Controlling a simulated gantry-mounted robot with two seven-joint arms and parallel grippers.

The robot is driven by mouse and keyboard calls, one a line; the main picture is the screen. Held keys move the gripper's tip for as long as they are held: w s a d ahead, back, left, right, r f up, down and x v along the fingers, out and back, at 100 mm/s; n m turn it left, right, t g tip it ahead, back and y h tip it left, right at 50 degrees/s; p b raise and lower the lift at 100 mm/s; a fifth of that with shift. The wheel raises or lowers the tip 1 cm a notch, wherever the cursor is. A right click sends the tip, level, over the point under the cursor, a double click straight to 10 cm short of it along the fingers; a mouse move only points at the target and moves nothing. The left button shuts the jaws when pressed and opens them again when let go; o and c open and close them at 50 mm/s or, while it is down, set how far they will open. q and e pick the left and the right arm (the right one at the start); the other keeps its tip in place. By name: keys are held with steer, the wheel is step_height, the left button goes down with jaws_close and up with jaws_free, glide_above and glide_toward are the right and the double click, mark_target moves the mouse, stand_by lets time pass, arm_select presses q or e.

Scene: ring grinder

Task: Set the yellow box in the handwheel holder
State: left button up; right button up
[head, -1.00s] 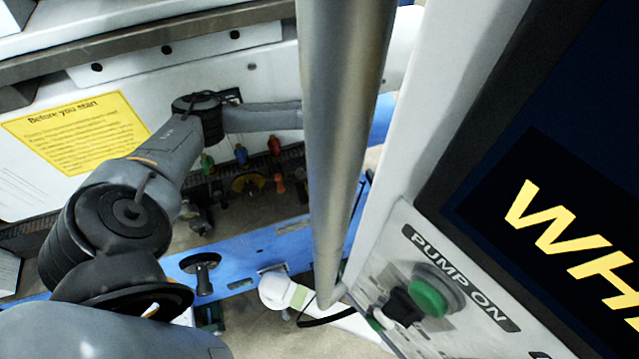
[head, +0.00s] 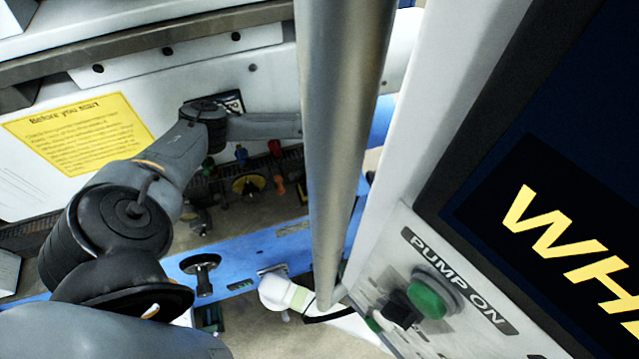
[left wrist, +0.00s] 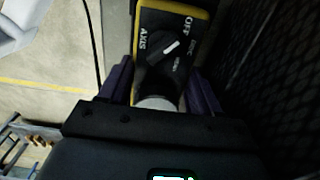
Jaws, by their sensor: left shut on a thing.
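The yellow box (left wrist: 172,18) shows at the top middle of the left wrist view. It has a dark face, a black rotary knob marked AXIS and OFF, and a pale round part nearer the camera. My left gripper (left wrist: 160,85) has its purple fingers on either side of the box and is shut on it. In the head view my left arm reaches in from the left, and its gripper and the box are hidden behind the grey post. I cannot make out the handwheel holder in either view. My right gripper is not in view.
The grey post (head: 340,120) stands close to the control panel (head: 395,230) with its green PUMP ON button (head: 428,297). A white machine face with a yellow notice (head: 78,133) lies behind my arm. A blue rail (head: 235,262) runs below. A dark mesh surface (left wrist: 275,60) is right of the gripper.

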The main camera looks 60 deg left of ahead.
arm_select(q)
steer(key=o, duration=1.5)
steer(key=shift+f, duration=0.1)
step_height(320, 180, up, 8)
steer(key=shift+f, duration=0.15)
